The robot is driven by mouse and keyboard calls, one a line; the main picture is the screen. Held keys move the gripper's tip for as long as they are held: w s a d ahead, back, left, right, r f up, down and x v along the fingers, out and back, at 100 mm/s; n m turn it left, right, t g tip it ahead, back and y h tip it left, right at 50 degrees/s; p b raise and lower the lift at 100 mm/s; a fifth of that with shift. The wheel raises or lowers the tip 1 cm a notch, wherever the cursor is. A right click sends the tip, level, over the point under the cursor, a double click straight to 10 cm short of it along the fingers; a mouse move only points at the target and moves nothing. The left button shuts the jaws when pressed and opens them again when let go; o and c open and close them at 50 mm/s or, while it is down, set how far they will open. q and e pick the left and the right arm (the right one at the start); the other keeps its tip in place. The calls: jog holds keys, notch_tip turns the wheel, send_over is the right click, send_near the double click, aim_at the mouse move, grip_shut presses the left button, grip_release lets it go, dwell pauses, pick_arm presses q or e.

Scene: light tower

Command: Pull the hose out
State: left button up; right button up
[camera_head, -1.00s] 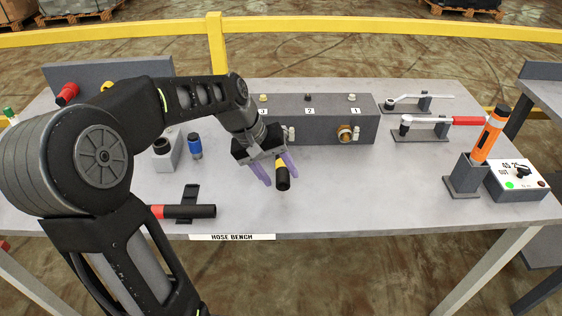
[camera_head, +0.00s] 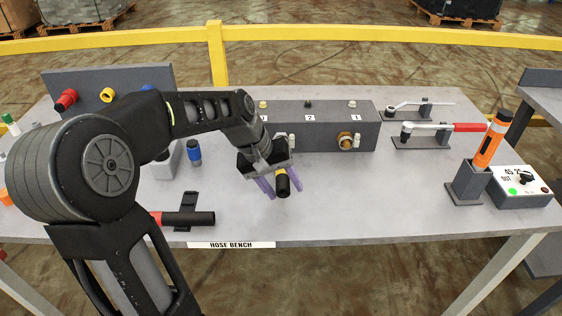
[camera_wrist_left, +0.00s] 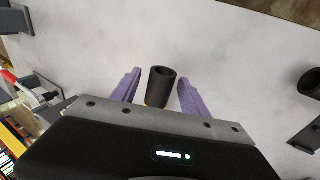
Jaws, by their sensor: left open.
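A short black hose (camera_head: 283,186) with a yellow band juts out below my left gripper, in front of the grey manifold box (camera_head: 318,128). My left gripper (camera_head: 279,187) is open, with one purple finger on each side of the hose. In the left wrist view the hose (camera_wrist_left: 161,86) shows its open black end, with a gap to each finger and some yellow at its base. The gripper body hides the hose's other end, so I cannot tell what it joins. My right gripper is out of view.
Another black hose with a red band (camera_head: 190,218) lies in a cradle at the bench front. A blue-topped piece (camera_head: 194,150) stands left of my gripper. Wrenches (camera_head: 440,127), an orange tool in a holder (camera_head: 489,138) and a control box (camera_head: 522,186) stand right. The front middle of the bench (camera_head: 360,205) is clear.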

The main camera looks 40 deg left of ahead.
pick_arm(q)
jog(key=shift+c, duration=0.3)
grip_shut()
dwell(0.6)
